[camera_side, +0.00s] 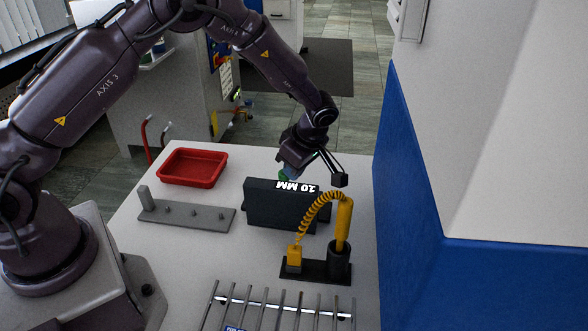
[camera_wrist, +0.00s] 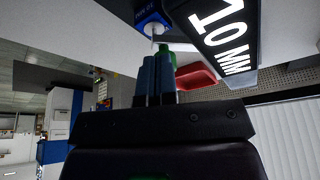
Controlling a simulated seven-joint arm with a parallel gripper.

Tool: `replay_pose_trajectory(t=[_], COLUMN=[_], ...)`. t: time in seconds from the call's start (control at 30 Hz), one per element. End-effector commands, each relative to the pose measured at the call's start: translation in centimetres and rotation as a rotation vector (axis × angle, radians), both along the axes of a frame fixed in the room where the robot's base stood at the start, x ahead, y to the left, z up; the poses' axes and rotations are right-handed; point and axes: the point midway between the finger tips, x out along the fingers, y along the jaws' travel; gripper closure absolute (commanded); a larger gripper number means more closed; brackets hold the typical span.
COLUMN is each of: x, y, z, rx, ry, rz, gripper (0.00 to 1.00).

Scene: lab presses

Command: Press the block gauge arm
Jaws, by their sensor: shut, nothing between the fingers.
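A dark block with white "10 MM" lettering (camera_side: 262,206) stands upright on the light table in the side view. It fills the upper right of the wrist view (camera_wrist: 222,28), close to the fingers. My gripper (camera_side: 285,177) is behind the block's top edge, its fingertips partly hidden there. In the wrist view my gripper (camera_wrist: 160,58) is shut and empty, with a green part at its tip. Just beyond the fingertips is a small blue part (camera_wrist: 150,17) with a thin white stem. I cannot tell whether the fingers touch the stem. The gauge arm is not clearly visible in the side view.
A yellow handle with a coiled cord (camera_side: 343,222) stands in a black holder in front of the block. A red tray (camera_side: 193,168), a grey pegged bar (camera_side: 187,215) and a metal rod rack (camera_side: 275,308) are around it. A blue-and-white wall (camera_side: 430,200) bounds the right.

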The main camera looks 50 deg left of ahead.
Motion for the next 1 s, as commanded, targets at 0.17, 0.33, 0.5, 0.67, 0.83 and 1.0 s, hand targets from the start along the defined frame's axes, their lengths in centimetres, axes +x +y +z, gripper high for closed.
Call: replay_pose_trajectory(t=[0.17,0.33,0.5,0.67,0.83,1.0], x=[0.2,0.4,0.5,0.5,0.4,0.4], y=[0.6,1.4,2.1,2.7,3.2,3.6], z=[0.0,-0.1,-0.1,-0.1,-0.1,-0.1], rx=[0.002,0.002,0.001,0.001,0.001,0.0], ry=[0.001,0.001,0.001,0.001,0.003,0.003], rz=[0.087,0.202,0.305,0.391,0.467,0.529], gripper=[1.0,1.0,1.0,1.0,1.0,1.0])
